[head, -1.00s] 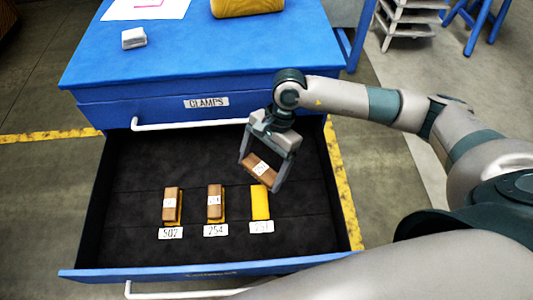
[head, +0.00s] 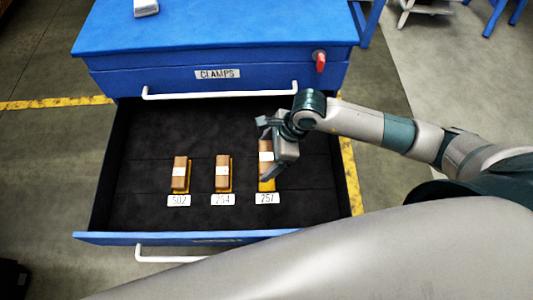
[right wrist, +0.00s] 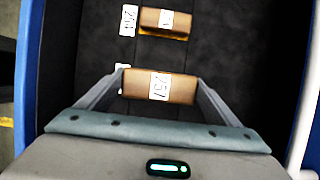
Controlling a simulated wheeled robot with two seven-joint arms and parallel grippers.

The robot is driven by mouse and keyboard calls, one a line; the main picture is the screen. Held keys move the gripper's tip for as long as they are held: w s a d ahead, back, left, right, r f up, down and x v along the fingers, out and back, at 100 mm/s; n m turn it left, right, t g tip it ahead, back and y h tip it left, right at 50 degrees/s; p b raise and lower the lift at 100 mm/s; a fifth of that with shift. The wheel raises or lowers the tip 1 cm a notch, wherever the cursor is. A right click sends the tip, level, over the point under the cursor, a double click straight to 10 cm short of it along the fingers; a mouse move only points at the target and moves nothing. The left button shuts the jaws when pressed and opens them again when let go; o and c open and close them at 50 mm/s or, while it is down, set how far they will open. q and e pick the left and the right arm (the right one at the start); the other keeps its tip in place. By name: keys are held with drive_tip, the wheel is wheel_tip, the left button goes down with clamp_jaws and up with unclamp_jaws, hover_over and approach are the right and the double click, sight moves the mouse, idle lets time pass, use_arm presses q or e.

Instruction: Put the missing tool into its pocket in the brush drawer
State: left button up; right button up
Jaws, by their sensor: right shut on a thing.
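The open drawer (head: 140,215) has a dark lining. Two brown tools (head: 180,172) and (head: 222,172) sit in yellow pockets beside labels 502 and 254. A third yellow pocket (head: 267,186) lies at the right, above the label 257 (head: 267,198). My right gripper (head: 267,150) is shut on a brown tool with a white label reading about 257; it shows in the right wrist view (right wrist: 135,85) between both fingers. The tool is over or at the third pocket, partly hidden by the gripper; I cannot tell whether it touches the bottom. My left gripper is out of view.
The blue cabinet (head: 230,30) stands behind, with a CLAMPS drawer, a white handle (head: 220,94) and a red knob (head: 319,62). A white block (head: 146,8) lies on its top. The drawer's back and left parts are bare.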

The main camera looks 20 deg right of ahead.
drive_tip(key=shift+f+b, duration=1.95)
drive_tip(key=shift+f, duration=1.05)
drive_tip(key=shift+f+b, duration=0.65)
drive_tip(key=shift+f, duration=0.05)
drive_tip(key=shift+b, duration=0.35)
drive_tip(key=shift+f+b, duration=0.3)
drive_tip(key=shift+d+f+b, duration=0.25)
drive_tip(key=shift+f+b, duration=0.2)
